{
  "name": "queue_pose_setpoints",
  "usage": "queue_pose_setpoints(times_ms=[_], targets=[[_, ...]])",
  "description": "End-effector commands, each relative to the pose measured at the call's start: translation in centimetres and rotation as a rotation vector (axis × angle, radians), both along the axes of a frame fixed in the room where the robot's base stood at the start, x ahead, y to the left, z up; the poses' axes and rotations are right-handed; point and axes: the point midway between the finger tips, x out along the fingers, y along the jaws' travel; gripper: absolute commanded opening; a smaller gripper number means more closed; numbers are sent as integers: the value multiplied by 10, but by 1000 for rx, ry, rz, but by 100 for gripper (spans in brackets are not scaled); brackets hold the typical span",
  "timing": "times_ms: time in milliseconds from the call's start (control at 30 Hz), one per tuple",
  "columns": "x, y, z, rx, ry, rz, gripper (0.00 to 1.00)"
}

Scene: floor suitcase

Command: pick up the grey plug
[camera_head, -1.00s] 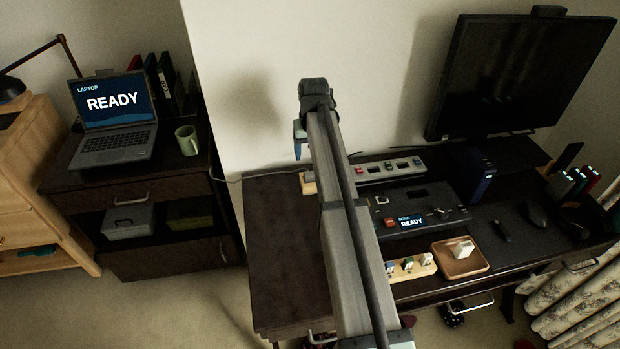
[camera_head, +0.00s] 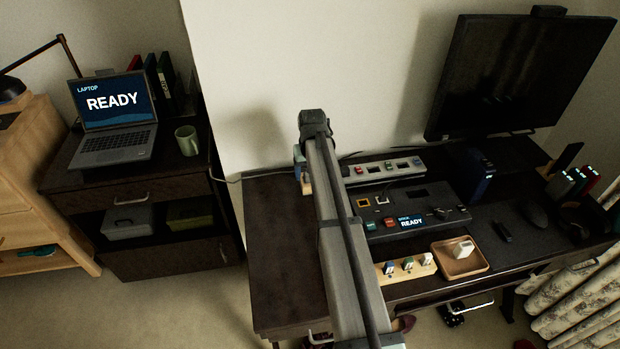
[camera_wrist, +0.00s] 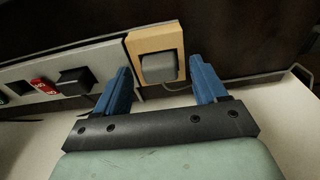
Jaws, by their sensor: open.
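The grey plug (camera_wrist: 159,67) sits in a light wooden block (camera_wrist: 152,41) in the wrist view. My gripper (camera_wrist: 160,84) is open, with one blue finger on each side of the plug and a gap to each. Nothing is held between the fingers. In the head view the wooden block (camera_head: 307,187) shows partly beside my arm, and the plug is hidden there.
A grey power strip (camera_head: 390,171) with a red switch lies beside the block. A black dock (camera_head: 425,205), a wooden row of small plugs (camera_head: 408,267) and a tray (camera_head: 447,262) with a white plug stand nearer. The desk's left part (camera_head: 280,235) is clear.

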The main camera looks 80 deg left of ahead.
Motion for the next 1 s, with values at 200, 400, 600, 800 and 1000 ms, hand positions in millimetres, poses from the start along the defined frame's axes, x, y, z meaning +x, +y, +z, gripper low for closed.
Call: queue_pose_setpoints(times_ms=[200,400,600,800,1000], targets=[[0,0,0,0,0,0,62],[0,0,1,0,0,0,43],[0,0,1,0,0,0,23],[0,0,1,0,0,0,11],[0,0,3,0,0,0,11]])
